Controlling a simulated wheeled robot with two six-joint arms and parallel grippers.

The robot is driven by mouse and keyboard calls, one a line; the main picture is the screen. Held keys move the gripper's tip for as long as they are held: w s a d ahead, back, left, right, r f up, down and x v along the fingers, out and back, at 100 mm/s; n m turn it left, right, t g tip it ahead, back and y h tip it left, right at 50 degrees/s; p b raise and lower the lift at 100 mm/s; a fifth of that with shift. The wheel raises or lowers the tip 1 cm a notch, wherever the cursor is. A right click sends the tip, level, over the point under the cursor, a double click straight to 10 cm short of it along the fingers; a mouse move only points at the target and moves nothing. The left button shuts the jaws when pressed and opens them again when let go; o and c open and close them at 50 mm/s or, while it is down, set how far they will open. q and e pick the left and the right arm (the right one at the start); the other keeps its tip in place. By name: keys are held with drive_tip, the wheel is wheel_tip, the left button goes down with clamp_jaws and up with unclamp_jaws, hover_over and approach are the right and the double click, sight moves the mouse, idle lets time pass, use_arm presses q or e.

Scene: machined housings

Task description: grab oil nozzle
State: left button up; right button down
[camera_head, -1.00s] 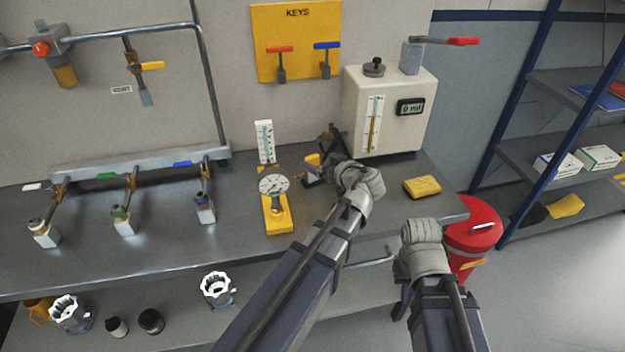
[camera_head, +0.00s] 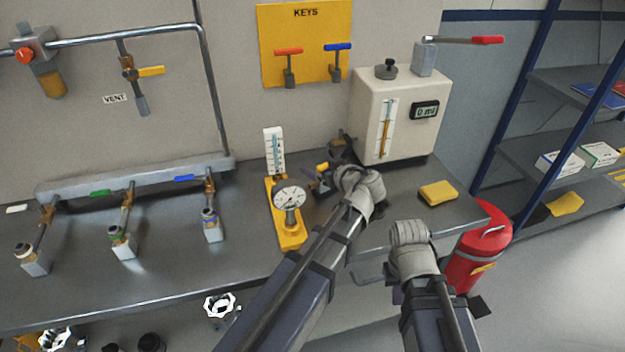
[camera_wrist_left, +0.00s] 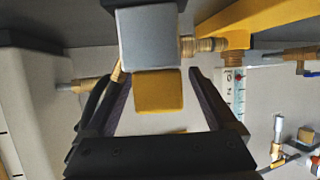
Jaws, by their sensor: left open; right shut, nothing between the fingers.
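What looks like the oil nozzle, a grey block with a yellow part and brass fittings, shows at close range in the left wrist view (camera_wrist_left: 150,40). In the head view a small yellow piece of it (camera_head: 322,168) shows between the gauge stand and the white oil dispenser. My left gripper (camera_wrist_left: 158,78) is open, its dark fingers on either side of the yellow part with gaps visible. In the head view my left gripper (camera_head: 328,178) is partly hidden by its own wrist. My right gripper (camera_head: 398,292) is shut and empty, low before the bench edge, mostly hidden by its arm.
The yellow gauge stand (camera_head: 290,238) stands just left of my left gripper. The white dispenser (camera_head: 400,100) stands behind it. A yellow sponge-like block (camera_head: 438,193) lies to the right. A red extinguisher (camera_head: 478,255) stands beside the bench. Several valve outlets line the left.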

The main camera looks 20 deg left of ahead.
use_arm(q)
drive_tip(key=shift+w+a+f, duration=0.2)
drive_tip(key=shift+w+a, duration=0.05)
drive_tip(key=shift+w, duration=0.05)
drive_tip(key=shift+s+d+r, duration=0.15)
drive_tip(key=shift+d, duration=0.1)
drive_tip(key=shift+c, duration=0.4)
drive_tip(key=shift+a, duration=0.15)
drive_tip(key=c, duration=0.3)
clamp_jaws()
